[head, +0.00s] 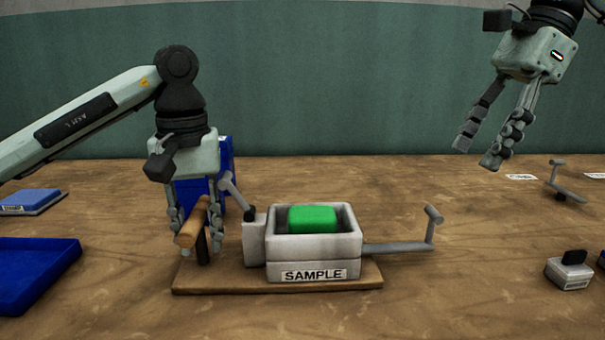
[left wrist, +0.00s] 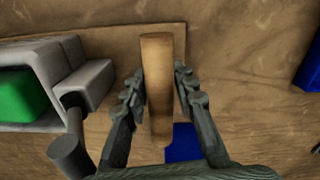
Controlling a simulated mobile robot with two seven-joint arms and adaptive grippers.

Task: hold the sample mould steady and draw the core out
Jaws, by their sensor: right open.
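The sample mould (head: 313,247) is a pale grey open box labelled SAMPLE on a wooden base board (head: 230,284). A green block (head: 312,217) sits inside it. A flat grey bar (head: 395,248) with an upright handle (head: 432,222) sticks out of its right side. A wooden handle (head: 192,226) stands on a dark post at the board's left end; it also shows in the left wrist view (left wrist: 156,100). My left gripper (head: 196,228) has its fingers on both sides of this wooden handle; whether they press on it is unclear. My right gripper (head: 476,153) is open and empty, high at the right.
A grey lever (head: 234,194) rises at the mould's left side, close to my left gripper. A blue bin (head: 225,165) stands behind that gripper. A blue tray (head: 35,270) lies at the left. A small grey block (head: 568,274) is at the right. Table between mould and block is clear.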

